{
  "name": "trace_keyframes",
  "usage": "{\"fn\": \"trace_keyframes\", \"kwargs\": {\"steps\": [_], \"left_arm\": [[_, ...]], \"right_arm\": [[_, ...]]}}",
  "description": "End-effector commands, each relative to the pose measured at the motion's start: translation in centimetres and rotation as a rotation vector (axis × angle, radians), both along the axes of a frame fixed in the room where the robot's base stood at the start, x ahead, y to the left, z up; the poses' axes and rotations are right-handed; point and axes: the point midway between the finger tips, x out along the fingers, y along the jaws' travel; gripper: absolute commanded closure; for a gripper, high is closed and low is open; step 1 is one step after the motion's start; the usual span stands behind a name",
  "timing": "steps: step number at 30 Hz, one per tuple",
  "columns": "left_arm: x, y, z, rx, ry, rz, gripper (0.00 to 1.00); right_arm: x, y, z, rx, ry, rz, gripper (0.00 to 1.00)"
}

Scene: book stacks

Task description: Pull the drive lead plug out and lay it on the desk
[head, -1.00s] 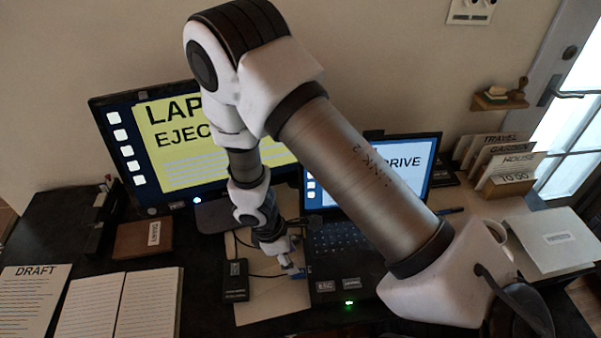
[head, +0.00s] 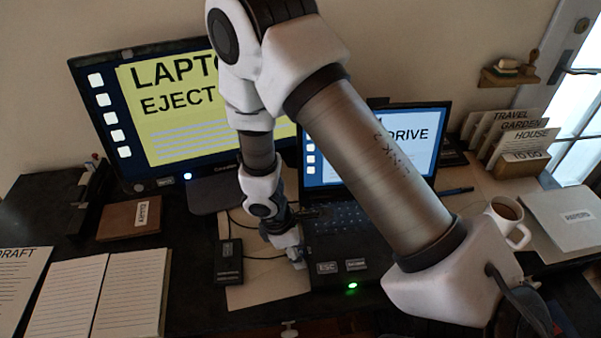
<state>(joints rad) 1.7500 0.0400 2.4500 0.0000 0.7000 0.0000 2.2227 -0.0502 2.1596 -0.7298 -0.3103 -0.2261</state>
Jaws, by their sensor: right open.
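The black drive box (head: 229,263) lies on the pale desk mat left of the laptop (head: 340,222). A thin dark lead runs from the drive toward the laptop's left side. My right gripper (head: 298,263) points down at the laptop's left edge, near the ESC key label. It is open. The drive lead plug is at or behind the fingertips and mostly hidden; I cannot tell whether the fingers touch it. The dark desk (head: 195,240) shows around the mat. My left gripper is not in view.
A monitor (head: 160,130) stands behind the drive. An open notebook (head: 100,295) lies at the left, with a brown box (head: 130,219) behind it. A mug (head: 506,222) and a card rack (head: 515,150) are at the right.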

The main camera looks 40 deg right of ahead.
Motion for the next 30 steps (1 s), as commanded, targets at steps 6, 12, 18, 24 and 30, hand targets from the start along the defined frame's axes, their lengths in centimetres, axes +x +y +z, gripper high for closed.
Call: {"fn": "trace_keyframes", "kwargs": {"steps": [6, 12, 18, 24, 30], "left_arm": [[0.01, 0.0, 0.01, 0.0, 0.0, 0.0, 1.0], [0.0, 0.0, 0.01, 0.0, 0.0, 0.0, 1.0], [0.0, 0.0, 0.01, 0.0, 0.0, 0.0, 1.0], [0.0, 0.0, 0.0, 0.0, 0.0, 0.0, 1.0], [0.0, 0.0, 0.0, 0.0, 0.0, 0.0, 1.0]], "right_arm": [[0.01, 0.01, 0.0, 0.0, 0.0, 0.0, 0.51], [0.0, 0.01, -0.01, 0.0, 0.0, 0.0, 0.51], [0.0, 0.01, -0.01, 0.0, 0.0, 0.0, 0.51], [0.0, 0.02, -0.02, 0.0, 0.0, 0.0, 0.87], [0.0, 0.01, -0.01, 0.0, 0.0, 0.0, 1.0]]}}
